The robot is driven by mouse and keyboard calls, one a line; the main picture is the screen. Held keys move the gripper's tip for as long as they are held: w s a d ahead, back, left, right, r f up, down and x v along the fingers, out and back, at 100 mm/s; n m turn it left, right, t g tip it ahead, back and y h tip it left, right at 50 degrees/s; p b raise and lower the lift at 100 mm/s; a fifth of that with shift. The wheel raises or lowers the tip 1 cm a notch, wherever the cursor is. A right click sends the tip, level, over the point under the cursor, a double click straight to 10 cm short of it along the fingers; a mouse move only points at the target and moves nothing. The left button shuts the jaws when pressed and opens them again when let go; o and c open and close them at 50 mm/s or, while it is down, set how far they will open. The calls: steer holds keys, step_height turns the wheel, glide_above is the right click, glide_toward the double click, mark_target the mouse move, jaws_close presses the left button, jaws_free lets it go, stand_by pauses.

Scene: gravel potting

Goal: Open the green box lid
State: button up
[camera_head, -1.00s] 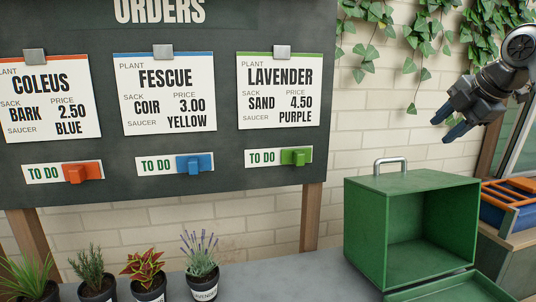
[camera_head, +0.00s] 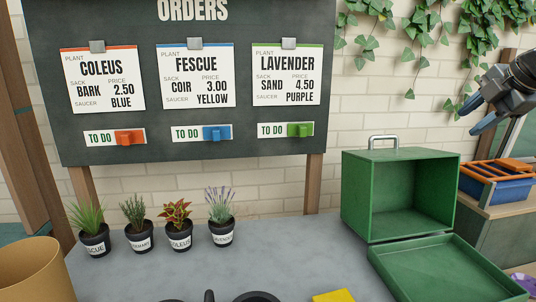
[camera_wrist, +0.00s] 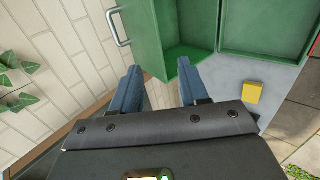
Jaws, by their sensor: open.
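The green box (camera_head: 399,192) stands on the grey table at the right, with a metal handle (camera_head: 383,142) on top. Its front is open, and its lid (camera_head: 446,270) lies folded down flat in front of it. The inside that shows looks empty. My gripper (camera_head: 477,118) is above and to the right of the box, apart from it, with its blue fingers spread and nothing between them. In the wrist view the fingers of my gripper (camera_wrist: 160,88) point toward the green box (camera_wrist: 188,30), and the lid (camera_wrist: 268,28) shows beyond.
Potted plants (camera_head: 157,227) stand in a row on the grey table (camera_head: 290,250) below the orders board (camera_head: 195,80). A yellow object (camera_head: 333,296) lies at the front edge. A blue crate with orange parts (camera_head: 497,182) is right of the box. A tan container (camera_head: 32,272) is at the left.

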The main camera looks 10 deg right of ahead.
steer(key=w+a+f+m+t+y, duration=0.3)
steer(key=a+f+m+t+y, duration=0.1)
steer(key=a+f, duration=1.15)
steer(key=s+a+f+m+t+h, duration=0.1)
steer(key=s+a+f+m+t, duration=0.1)
steer(key=s+a+f+m, duration=0.85)
steer(key=s+a+f+m+h, duration=0.15)
steer(key=s+f, duration=0.25)
steer(key=s, duration=0.4)
steer(key=s+a+f+m+h, duration=0.1)
steer(key=s+a+f, duration=0.2)
steer(key=s, duration=0.6)
steer(key=s+a+f+m+h, duration=0.15)
steer(key=s+f, duration=0.25)
steer(key=s, duration=0.4)
steer(key=s+d+r, duration=0.1)
steer(key=s+r, duration=0.1)
steer(key=s, duration=0.4)
steer(key=s+r, duration=0.3)
steer(key=s, duration=0.4)
steer(key=s+d+r+t, duration=0.1)
steer(key=s+r, duration=0.2)
steer(key=s, duration=0.3)
steer(key=shift+s+d+y, duration=0.3)
steer(key=shift+s+y, duration=0.05)
steer(key=shift+y, duration=0.05)
